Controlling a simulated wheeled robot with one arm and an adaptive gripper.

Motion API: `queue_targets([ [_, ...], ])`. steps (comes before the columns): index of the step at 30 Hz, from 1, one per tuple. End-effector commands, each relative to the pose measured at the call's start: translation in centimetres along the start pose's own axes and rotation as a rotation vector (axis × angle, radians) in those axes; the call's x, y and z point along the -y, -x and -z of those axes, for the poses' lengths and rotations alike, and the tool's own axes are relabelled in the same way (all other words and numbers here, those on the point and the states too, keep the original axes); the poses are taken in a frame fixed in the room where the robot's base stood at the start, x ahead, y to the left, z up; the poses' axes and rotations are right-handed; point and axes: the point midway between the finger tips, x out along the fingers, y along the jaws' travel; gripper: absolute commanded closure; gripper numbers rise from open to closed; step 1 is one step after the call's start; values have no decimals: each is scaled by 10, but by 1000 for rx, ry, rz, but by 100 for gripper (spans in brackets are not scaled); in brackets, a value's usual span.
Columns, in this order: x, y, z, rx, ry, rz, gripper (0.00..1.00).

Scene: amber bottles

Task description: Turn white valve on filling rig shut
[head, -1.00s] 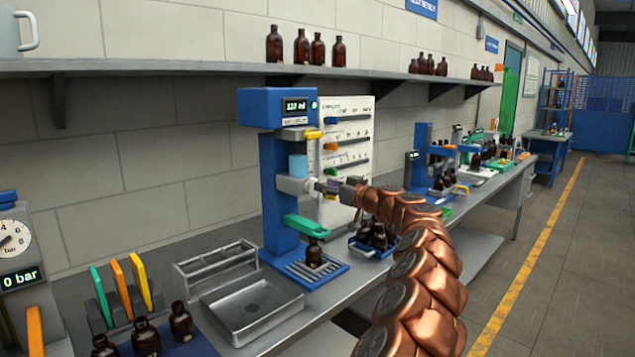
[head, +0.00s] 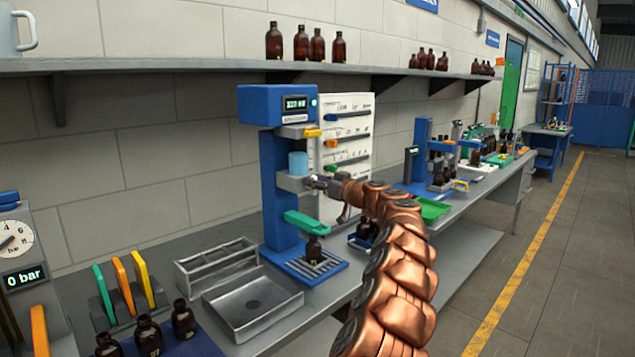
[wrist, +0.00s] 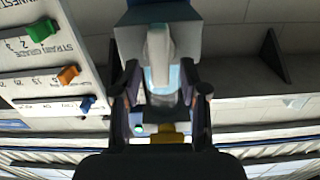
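The filling rig (head: 272,190) is a blue column with a lit display head, standing on the bench by the wall. A brown bottle (head: 313,250) stands upright on its grate below a green piece. In the head view my gripper (head: 314,183) is at the rig's grey block, under the light blue cup (head: 298,164), and the valve there is hard to make out. In the wrist view the white valve handle (wrist: 160,48) points between the two fingers of my gripper (wrist: 160,80). The fingers are apart, with a gap visible on each side of the handle.
A white panel (head: 345,115) with coloured sliders stands right behind the rig. A metal tray (head: 252,303) and an empty rack (head: 215,262) are to its left. Brown bottles (head: 150,335) stand at front left, and a green tray (head: 430,209) lies to the right.

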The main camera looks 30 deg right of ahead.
Motion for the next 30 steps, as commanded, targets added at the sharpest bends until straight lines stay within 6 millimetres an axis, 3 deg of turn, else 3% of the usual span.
queue_targets([
  [1,0,0,0,0,0,0,62],
  [12,0,0,0,0,0,0,100],
  [30,-2,0,-1,-1,-109,-1,100],
])
